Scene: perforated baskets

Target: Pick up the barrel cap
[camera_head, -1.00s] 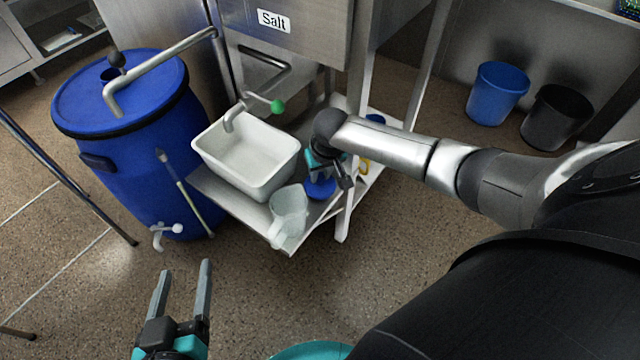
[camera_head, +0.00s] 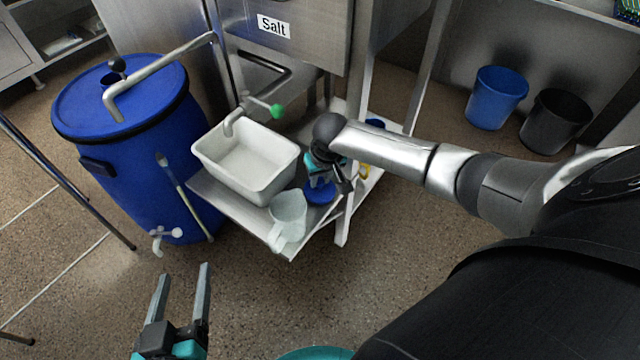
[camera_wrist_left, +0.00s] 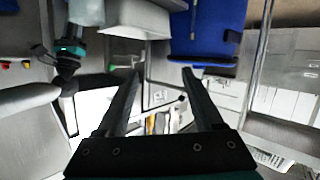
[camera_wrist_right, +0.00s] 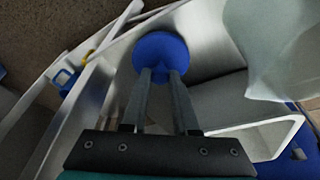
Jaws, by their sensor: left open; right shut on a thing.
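The barrel cap (camera_wrist_right: 160,52) is a round blue disc, seen in the right wrist view at the tips of my right gripper (camera_wrist_right: 161,75). My right gripper is shut on it. In the head view the blue cap (camera_head: 320,193) shows just below my right gripper (camera_head: 325,180), over the metal shelf beside the clear jug. Whether it touches the shelf I cannot tell. My left gripper (camera_head: 182,278) is open and empty, low over the floor; its parted fingers also show in the left wrist view (camera_wrist_left: 160,75).
The blue barrel (camera_head: 140,140) stands at the left with a pipe on its lid. A white tub (camera_head: 248,162) and a clear jug (camera_head: 288,215) stand on the metal shelf (camera_head: 225,200). A shelf post (camera_head: 345,215) is close to my right gripper. Blue (camera_head: 497,97) and black bins stand at the back right.

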